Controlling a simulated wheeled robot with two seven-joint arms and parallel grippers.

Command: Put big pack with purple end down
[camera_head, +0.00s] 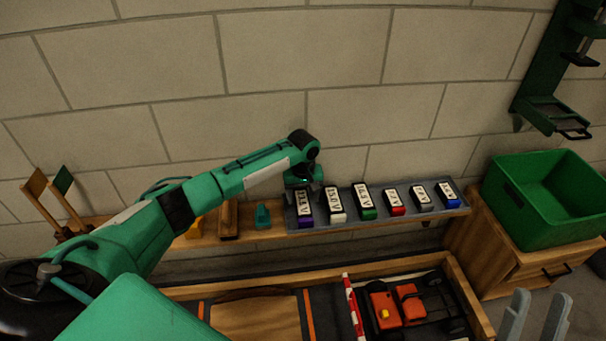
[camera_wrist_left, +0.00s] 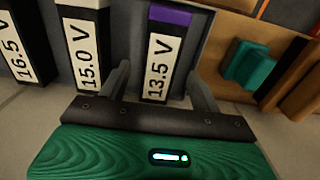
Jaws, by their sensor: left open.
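The big pack with the purple end (camera_head: 305,208) is at the left end of a grey rack (camera_head: 290,218) on the wall shelf. Its purple end faces the front edge. In the left wrist view the purple-end pack (camera_wrist_left: 163,52) has a white label reading 13.5 V. My left gripper (camera_head: 304,188) is at the pack's far end. In the wrist view my left gripper (camera_wrist_left: 160,76) is open, with one finger on each side of the pack; I cannot tell whether they touch it. My right gripper (camera_head: 542,295) is open and empty at the lower right.
Other packs stand to the right, including the white-end pack (camera_head: 335,206) and green-end pack (camera_head: 364,203). A teal object (camera_head: 263,215) is left of the rack. Below are a car (camera_head: 410,305) in a wooden tray and a green bin (camera_head: 530,205) at right.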

